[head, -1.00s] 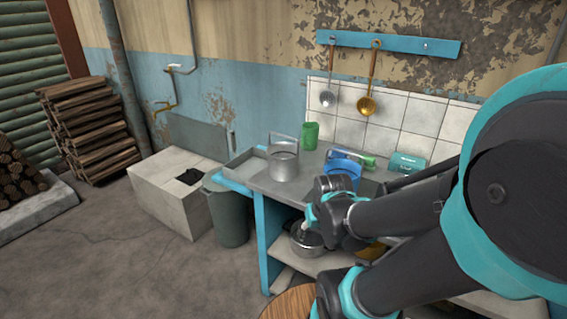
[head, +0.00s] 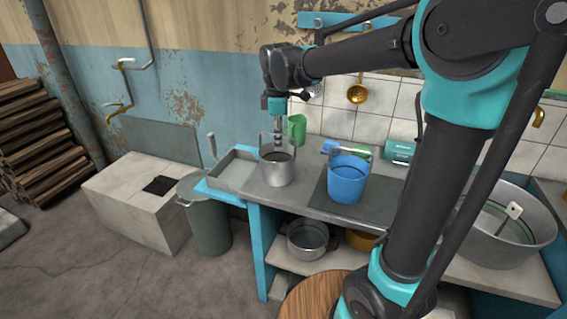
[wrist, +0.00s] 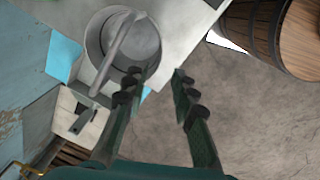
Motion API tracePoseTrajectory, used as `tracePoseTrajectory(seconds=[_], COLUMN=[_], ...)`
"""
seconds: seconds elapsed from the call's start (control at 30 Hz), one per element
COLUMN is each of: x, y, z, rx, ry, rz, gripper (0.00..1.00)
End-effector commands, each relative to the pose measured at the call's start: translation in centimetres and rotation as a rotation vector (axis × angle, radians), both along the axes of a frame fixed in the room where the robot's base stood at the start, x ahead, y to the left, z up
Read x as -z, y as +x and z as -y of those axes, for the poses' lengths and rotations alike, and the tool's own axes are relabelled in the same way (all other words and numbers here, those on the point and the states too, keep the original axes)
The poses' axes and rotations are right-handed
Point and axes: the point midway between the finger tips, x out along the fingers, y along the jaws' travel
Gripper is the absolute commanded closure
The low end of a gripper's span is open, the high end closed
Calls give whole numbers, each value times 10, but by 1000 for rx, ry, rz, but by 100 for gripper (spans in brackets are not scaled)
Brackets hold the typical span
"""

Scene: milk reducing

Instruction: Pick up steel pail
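The steel pail (head: 278,172) stands upright on the counter, left of a blue pail (head: 347,184), with its handle raised. In the wrist view the steel pail (wrist: 100,40) is at the upper left, its handle arching across its mouth. My gripper (head: 279,148) points down at the pail's handle and mouth in the head view. In the wrist view my gripper (wrist: 160,74) is open and empty between its fingers. Its left finger overlaps the pail's lower right rim; I cannot tell whether it touches. The fingertips are hard to make out in the head view.
The counter (head: 307,196) has a shallow sink tray (head: 233,172) at its left end. A green container (head: 297,129) stands behind the steel pail. A large metal tub (head: 510,240) is at the right. A lidded grey bin (head: 207,225) stands on the floor at left.

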Motion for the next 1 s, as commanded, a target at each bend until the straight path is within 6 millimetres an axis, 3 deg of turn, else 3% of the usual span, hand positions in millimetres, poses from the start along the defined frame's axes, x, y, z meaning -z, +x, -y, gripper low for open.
tracePoseTrajectory(seconds=[0.5, 0.77, 1.0], x=[95, 112, 143], y=[9, 11, 16], z=[0, 0, -5], rx=[5, 5, 5], ry=[1, 1, 1], rz=[1, 1, 1], gripper=[73, 73, 73])
